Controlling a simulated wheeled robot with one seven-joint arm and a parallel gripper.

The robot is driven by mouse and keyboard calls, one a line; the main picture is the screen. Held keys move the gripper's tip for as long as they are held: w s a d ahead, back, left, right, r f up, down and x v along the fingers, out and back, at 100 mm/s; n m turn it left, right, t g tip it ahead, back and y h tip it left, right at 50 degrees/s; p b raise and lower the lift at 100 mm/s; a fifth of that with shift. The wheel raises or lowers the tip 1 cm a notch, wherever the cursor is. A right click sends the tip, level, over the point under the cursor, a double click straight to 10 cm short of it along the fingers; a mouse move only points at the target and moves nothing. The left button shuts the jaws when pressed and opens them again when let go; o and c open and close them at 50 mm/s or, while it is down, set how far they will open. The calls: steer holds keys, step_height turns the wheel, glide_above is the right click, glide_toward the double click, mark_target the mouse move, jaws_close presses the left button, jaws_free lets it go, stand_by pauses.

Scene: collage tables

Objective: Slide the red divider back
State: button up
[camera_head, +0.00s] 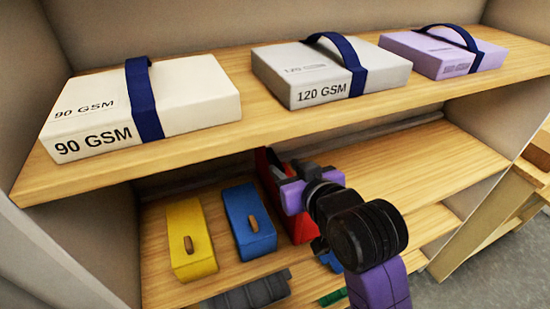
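The red divider (299,226) stands on the middle shelf, to the right of the blue divider (248,222) and the yellow divider (190,239). Its upper part reaches into the shadow under the top shelf. My gripper (282,180) is at the red divider's upper right side and overlaps it in the picture. My arm comes in from the lower right. The wrist hides part of the red divider, and I cannot see whether the fingers touch it or how far apart they are.
The top shelf (200,149) passes close above my gripper and holds several strapped paper packs, including a white 90 GSM pack (190,95). The middle shelf's right side (430,165) is bare. Dark grey and green items lie on a lower level.

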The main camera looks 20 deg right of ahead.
mark_target(279, 164)
steer(key=x, duration=0.7)
steer(key=shift+w+f, duration=0.15)
steer(key=shift+w, duration=0.05)
jaws_close()
stand_by(1.2)
